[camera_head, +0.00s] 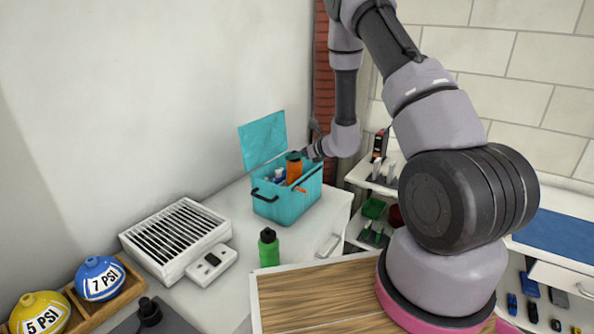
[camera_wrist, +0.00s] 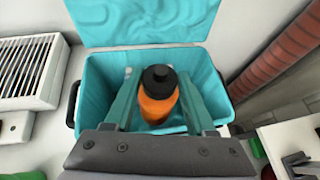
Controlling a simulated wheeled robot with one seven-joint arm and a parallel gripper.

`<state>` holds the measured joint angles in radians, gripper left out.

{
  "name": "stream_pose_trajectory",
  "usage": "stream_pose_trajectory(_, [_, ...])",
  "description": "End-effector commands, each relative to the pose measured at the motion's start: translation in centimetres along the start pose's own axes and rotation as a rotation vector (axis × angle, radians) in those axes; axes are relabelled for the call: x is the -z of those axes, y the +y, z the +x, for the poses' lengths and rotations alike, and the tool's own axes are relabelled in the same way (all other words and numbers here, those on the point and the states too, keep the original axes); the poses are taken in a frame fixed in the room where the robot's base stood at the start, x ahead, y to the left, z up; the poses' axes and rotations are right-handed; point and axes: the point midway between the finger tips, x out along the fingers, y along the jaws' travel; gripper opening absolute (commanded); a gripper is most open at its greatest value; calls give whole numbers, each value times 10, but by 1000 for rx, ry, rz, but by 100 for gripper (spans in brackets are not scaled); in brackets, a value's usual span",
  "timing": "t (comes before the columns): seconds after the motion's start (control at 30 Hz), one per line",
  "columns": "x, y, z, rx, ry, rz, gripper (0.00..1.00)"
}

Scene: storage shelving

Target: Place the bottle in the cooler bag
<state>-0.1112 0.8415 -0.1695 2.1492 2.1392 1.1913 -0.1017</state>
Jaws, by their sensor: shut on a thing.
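The cooler bag (camera_head: 285,206) is a turquoise box with its lid raised, on the white counter in the head view. In the wrist view the bag (camera_wrist: 222,108) opens below my gripper. An orange bottle with a black cap (camera_head: 294,170) is at the bag's opening, upright or nearly so. In the wrist view the bottle (camera_wrist: 158,106) is between the two fingers of my gripper (camera_wrist: 159,82), which is shut on it. The bottle's lower end is hidden, so I cannot tell whether it touches the bag's floor. A green bottle (camera_head: 268,248) stands outside, in front of the bag.
A white slatted device (camera_head: 178,238) stands left of the bag. Yellow (camera_head: 40,313) and blue (camera_head: 100,278) balls sit in a wooden holder at the lower left. A shelf unit (camera_head: 368,182) stands to the right. Small pale items (camera_head: 279,175) show inside the bag.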

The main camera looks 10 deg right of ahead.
Motion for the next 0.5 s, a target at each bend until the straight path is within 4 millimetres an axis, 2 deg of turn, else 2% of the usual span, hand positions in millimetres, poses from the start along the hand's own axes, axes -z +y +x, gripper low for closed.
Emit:
stream_pose_trajectory(0.27, [20, 0, 11, 1, -1, 1, 0])
stream_pose_trajectory(0.5, [47, -1, 26, 1, -2, 2, 0])
